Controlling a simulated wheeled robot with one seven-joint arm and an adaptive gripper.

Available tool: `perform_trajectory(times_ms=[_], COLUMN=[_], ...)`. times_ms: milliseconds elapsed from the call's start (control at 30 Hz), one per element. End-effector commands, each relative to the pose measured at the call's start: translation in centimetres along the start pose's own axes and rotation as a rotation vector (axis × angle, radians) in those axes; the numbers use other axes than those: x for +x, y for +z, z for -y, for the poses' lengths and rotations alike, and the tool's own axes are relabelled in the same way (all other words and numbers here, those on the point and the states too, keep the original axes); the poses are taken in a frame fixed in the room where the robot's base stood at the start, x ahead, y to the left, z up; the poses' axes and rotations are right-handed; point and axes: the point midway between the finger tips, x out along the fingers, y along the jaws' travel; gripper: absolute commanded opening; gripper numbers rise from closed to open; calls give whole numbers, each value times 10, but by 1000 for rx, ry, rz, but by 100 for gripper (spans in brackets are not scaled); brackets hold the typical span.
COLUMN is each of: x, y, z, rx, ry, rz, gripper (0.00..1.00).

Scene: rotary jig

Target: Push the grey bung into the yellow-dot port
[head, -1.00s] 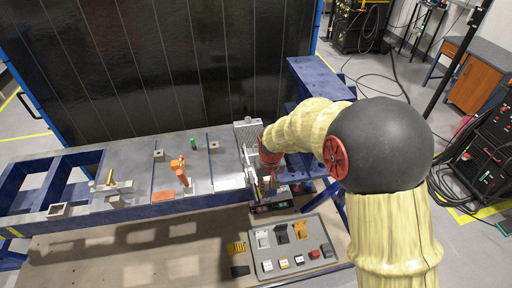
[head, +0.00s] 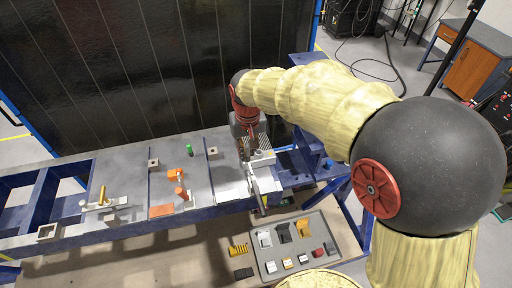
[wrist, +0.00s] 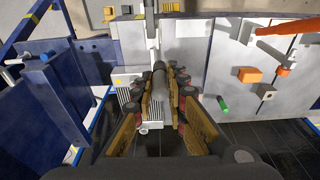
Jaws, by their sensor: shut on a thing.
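My gripper (wrist: 159,96) shows in the wrist view with its two fingers closed around a dark grey cylinder, which looks like the grey bung (wrist: 158,82). In the head view my gripper (head: 246,145) is over the right part of the steel bench, at the pale metal jig (head: 260,160), and the bung is too small to make out. In the wrist view a pale ribbed metal block (wrist: 130,96) is close beside the fingers.
An orange toggle clamp (head: 181,191) and a green peg (head: 189,150) stand on the bench left of my gripper. A grey tray (head: 286,262) with several coloured parts lies below the bench front. A dark panel (head: 170,70) rises behind the bench.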

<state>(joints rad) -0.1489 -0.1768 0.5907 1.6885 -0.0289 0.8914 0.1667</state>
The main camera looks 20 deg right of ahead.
Motion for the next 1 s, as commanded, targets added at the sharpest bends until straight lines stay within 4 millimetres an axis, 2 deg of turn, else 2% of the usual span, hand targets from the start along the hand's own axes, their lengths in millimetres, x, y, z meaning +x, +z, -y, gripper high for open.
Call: perform_trajectory(times_ms=[367,500,600,867,1000], x=[48,76,90,105,122], y=[-64,-76,-83,-91,-92], z=[-45,-55,-60,-66,-69], rx=[4,3,1,1,1], ry=[0,0,0,0,0], rz=[2,3,2,1,3], gripper=[0,0,0,0,0])
